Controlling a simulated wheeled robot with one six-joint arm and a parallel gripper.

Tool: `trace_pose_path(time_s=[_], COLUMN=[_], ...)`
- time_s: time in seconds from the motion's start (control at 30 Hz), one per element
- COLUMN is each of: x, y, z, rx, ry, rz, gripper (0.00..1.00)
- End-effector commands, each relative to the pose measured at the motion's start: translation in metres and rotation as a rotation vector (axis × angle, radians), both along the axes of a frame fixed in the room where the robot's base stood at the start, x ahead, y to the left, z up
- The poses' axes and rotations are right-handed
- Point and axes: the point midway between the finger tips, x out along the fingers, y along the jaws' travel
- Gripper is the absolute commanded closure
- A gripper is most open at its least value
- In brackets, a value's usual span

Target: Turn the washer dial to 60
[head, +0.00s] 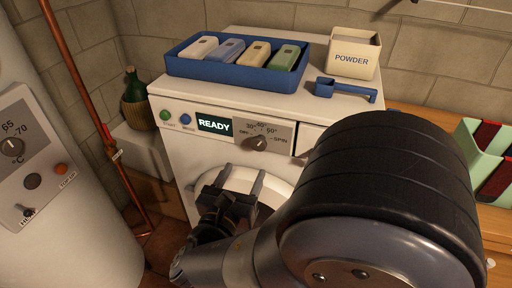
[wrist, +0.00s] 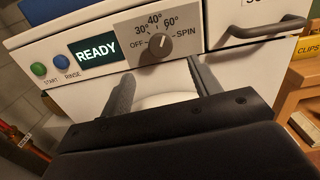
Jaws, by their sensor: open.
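The washer dial (wrist: 154,49) is a dark round knob on a grey panel marked OFF, 30°, 40°, 60° and SPIN. It also shows in the head view (head: 254,143). In the wrist view its pale mark seems to point up and slightly right, near 40° to 60°; I cannot tell exactly. The white washer (head: 188,160) has a lit READY display (head: 214,124). My gripper (head: 240,182) is open and empty, in front of the washer below the dial and not touching it. In the wrist view its two fingers (wrist: 164,88) stand apart below the dial.
Green START (wrist: 38,69) and blue RINSE (wrist: 61,60) buttons sit left of the display. A drawer handle (wrist: 264,27) juts out at right. A blue tray (head: 230,76), POWDER box (head: 353,65) and blue scoop (head: 345,91) stand on top. A boiler panel (head: 32,150) is at left.

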Motion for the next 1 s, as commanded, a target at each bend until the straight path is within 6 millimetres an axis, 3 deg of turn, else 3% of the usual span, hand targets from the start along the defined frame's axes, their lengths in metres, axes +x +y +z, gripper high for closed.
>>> trace_pose_path(time_s=[0.6,1.0], x=[0.078,0.092], y=[-0.03,-0.034], z=[0.0,0.0], rx=[0.003,0.002], ry=[0.002,0.002], rz=[-0.006,-0.002], gripper=[0.41,0.41])
